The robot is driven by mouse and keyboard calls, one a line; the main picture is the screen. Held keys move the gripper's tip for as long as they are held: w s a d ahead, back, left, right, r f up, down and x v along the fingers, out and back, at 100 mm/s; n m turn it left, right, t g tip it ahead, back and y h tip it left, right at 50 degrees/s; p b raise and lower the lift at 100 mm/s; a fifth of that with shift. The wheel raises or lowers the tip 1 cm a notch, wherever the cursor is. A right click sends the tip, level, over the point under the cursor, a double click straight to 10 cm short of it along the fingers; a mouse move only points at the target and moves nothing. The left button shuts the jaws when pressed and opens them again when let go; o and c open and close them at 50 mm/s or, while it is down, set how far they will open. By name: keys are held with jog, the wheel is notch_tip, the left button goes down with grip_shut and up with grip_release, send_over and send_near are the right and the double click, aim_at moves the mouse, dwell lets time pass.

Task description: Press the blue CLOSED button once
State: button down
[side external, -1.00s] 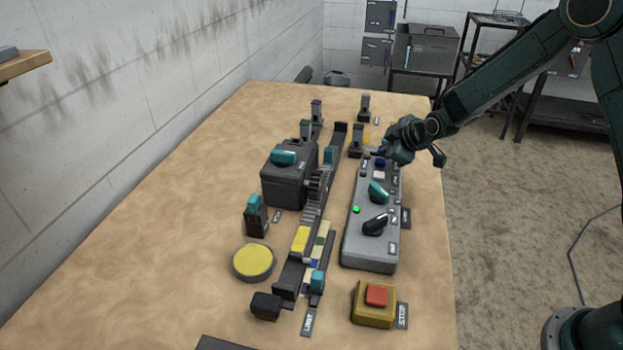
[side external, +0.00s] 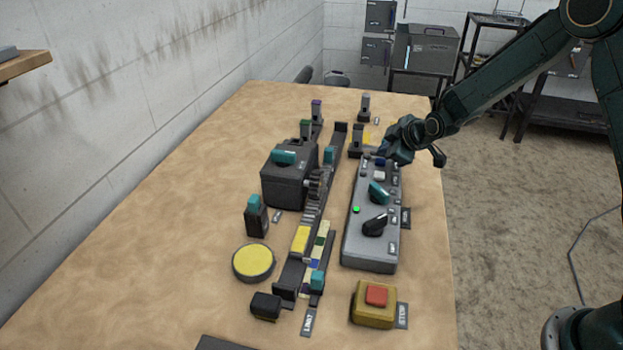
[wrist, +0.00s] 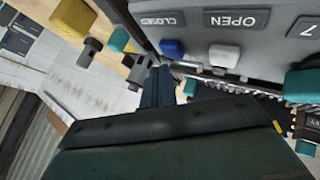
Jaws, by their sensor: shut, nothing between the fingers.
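The blue button (wrist: 172,48) sits on the grey control panel (side external: 365,250), beside the CLOSED label (wrist: 160,18) in the wrist view. A white button (wrist: 224,55) is next to it, beside the OPEN label (wrist: 236,20); it also shows in the side view (side external: 379,176). My gripper (wrist: 158,72) is shut and empty, its dark blue fingertips close to the blue button. In the side view my gripper (side external: 384,158) is at the far end of the panel and largely hides the blue button. I cannot tell whether the tips touch it.
The panel also carries a teal knob (side external: 378,193), a black knob (side external: 375,224) and a lit green lamp (side external: 356,209). A toothed rack with a dark motor box (side external: 287,185) stands left of it. A red STOP button (side external: 376,295) is in front.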

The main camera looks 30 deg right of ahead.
aim_at(384, 163)
jog(key=shift+f, duration=0.95)
dwell(1.6)
jog(key=shift+r, duration=3.55)
